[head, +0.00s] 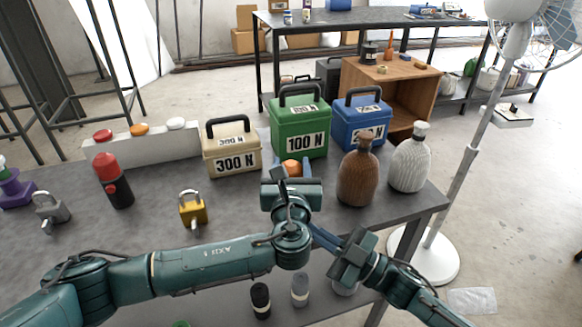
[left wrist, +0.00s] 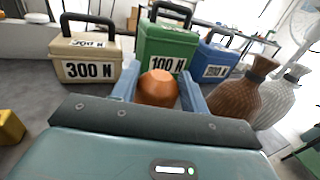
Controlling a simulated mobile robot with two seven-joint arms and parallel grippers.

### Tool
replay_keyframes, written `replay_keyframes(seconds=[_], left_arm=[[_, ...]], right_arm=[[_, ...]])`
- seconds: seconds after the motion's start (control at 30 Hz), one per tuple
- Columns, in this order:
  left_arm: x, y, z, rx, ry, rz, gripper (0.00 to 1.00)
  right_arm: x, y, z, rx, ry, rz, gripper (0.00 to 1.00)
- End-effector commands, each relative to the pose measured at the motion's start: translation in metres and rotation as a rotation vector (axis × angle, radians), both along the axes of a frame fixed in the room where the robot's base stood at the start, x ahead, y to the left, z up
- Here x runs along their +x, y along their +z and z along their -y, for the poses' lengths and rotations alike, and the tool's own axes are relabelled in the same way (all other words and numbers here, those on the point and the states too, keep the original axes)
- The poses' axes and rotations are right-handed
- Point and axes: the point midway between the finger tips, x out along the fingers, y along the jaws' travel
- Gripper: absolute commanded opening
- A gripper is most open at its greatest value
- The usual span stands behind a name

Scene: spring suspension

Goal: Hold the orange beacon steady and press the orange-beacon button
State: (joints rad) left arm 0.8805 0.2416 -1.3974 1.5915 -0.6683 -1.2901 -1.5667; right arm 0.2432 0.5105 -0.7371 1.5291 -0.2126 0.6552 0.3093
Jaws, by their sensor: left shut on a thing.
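The orange beacon (head: 292,168) shows only its rounded top above my left gripper (head: 290,188). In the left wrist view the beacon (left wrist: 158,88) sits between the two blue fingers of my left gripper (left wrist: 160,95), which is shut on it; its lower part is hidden. A pale button box (head: 150,148) stands at the back left of the table, with a red button (head: 102,135), an orange button (head: 139,129) and a white button (head: 176,124) on top. My right gripper (head: 325,238) is near the table's front edge, far from the buttons; its opening cannot be made out.
A 300 N box (head: 232,147), a green 100 N box (head: 299,127) and a blue box (head: 361,121) stand behind the beacon. Brown (head: 358,172) and white (head: 409,158) bottles stand right. A red-topped canister (head: 112,180) and a yellow padlock (head: 193,209) are left.

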Motion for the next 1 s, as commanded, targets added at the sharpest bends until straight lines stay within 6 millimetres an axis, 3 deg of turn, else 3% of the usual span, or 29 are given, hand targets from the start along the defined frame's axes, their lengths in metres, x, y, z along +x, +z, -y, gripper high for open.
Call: replay_keyframes(seconds=[0.43, 0.47, 0.5, 0.77, 1.0], left_arm=[[-0.0001, -0.0006, 0.0000, 0.000, 0.000, -0.001, 0.18], [-0.0001, -0.0006, 0.0000, 0.000, 0.000, -0.001, 0.46], [-0.0001, -0.0006, 0.0000, 0.000, 0.000, -0.001, 0.50], [0.0000, -0.0003, -0.0001, 0.000, 0.000, -0.001, 0.70], [-0.0011, -0.0003, 0.0000, 0.000, 0.000, -0.001, 0.70]], right_arm=[[-0.0056, 0.0004, 0.0017, 0.001, 0.000, 0.001, 0.00], [-0.0056, 0.0004, 0.0017, 0.001, 0.000, 0.001, 0.00], [-0.0056, 0.0003, 0.0017, 0.001, 0.000, 0.001, 0.00], [-0.0055, 0.0003, 0.0016, 0.001, 0.000, 0.001, 0.00], [-0.0055, 0.0004, 0.0015, 0.001, 0.000, 0.001, 0.00]])
